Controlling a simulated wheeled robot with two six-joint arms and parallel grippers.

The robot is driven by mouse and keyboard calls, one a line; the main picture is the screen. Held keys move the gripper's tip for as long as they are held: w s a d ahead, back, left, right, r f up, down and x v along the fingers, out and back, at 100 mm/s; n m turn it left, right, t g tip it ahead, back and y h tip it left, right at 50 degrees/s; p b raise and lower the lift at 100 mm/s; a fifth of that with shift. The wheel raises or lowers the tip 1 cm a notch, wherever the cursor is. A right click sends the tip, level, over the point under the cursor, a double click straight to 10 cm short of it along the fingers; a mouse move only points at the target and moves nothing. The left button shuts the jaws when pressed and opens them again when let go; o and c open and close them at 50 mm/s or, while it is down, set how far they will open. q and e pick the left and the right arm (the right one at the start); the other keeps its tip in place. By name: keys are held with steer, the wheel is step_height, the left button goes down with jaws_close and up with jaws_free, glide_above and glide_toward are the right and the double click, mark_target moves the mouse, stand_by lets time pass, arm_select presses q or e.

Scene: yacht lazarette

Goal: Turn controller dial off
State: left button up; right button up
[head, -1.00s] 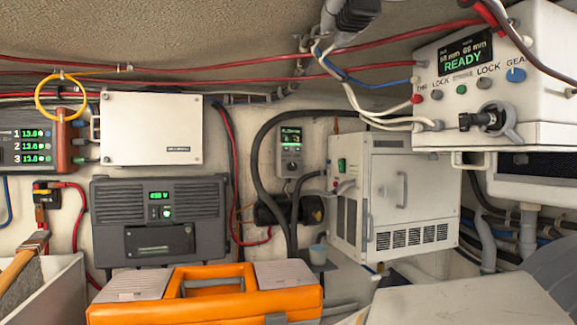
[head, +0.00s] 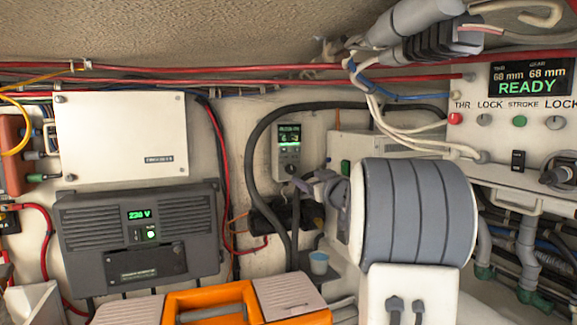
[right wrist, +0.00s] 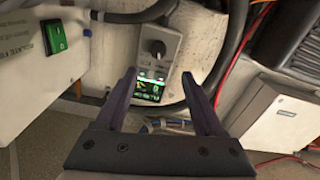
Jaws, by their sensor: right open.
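The controller (head: 289,151) is a small grey box on the back wall, with a lit green screen at its top and a round dark dial (head: 290,168) below. In the right wrist view the controller (right wrist: 157,55) appears upside down, its dial (right wrist: 154,48) above the lit screen. My right gripper (head: 308,184) is open and empty, just right of and below the dial in the head view. In the right wrist view its two fingers (right wrist: 159,74) stand apart, either side of the screen end, and the dial lies beyond their tips. My left gripper is out of view.
A thick black hose (head: 252,160) loops left of the controller. A white cabinet (head: 345,145) stands to its right, partly hidden by my right arm.

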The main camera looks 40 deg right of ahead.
mark_target(292, 170)
steer(key=p+x, duration=0.3)
steer(key=x, duration=0.5)
steer(key=shift+w+d+r+p, duration=0.15)
steer(key=shift+d+p, duration=0.1)
steer(key=shift+p, duration=0.15)
steer(key=shift+w+d, duration=0.2)
steer(key=shift+w, duration=0.5)
steer(key=shift+f, duration=0.2)
jaws_close()
